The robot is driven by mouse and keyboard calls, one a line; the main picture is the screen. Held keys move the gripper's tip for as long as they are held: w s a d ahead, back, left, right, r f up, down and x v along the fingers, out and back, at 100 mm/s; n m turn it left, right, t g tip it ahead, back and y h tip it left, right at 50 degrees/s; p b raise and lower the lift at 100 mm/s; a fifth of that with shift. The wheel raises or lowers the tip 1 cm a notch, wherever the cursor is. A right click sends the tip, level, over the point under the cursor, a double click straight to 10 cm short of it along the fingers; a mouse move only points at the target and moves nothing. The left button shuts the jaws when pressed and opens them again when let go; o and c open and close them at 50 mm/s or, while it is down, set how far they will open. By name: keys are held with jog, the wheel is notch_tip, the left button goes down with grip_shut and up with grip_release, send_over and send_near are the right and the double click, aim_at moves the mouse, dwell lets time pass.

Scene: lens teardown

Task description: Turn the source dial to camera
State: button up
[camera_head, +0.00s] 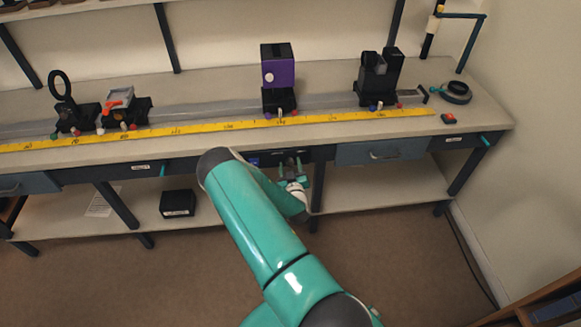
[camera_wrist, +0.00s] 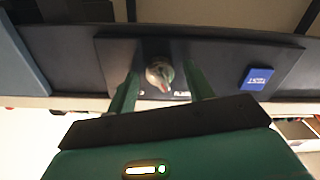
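The source dial (camera_wrist: 158,73) is a small rounded metallic knob with a reddish mark, on a dark panel (camera_wrist: 220,60) in the wrist view. Small white lettering, partly hidden and too small to read surely, sits by it. My gripper (camera_wrist: 160,82) has its two green fingers apart, one on each side of the dial, with a visible gap to each finger. In the head view my gripper (camera_head: 293,168) is at the front edge of the bench, below the tabletop; the dial is not clearly visible there.
A blue label (camera_wrist: 258,78) is on the panel right of the dial. The bench (camera_head: 480,125) carries a rail with several optical mounts, a purple box (camera_head: 278,72) and a yellow ruler (camera_head: 210,127). A drawer (camera_head: 383,152) is right of my gripper. A black box (camera_head: 177,203) lies on the lower shelf.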

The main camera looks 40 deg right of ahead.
jog(key=c, duration=0.9)
jog(key=shift+m, duration=0.5)
jog(key=m, duration=0.5)
jog(key=shift+s+m, duration=0.15)
jog(key=shift+m, duration=0.15)
jog(key=m, duration=0.5)
jog(key=shift+m, duration=0.3)
jog(key=o, duration=1)
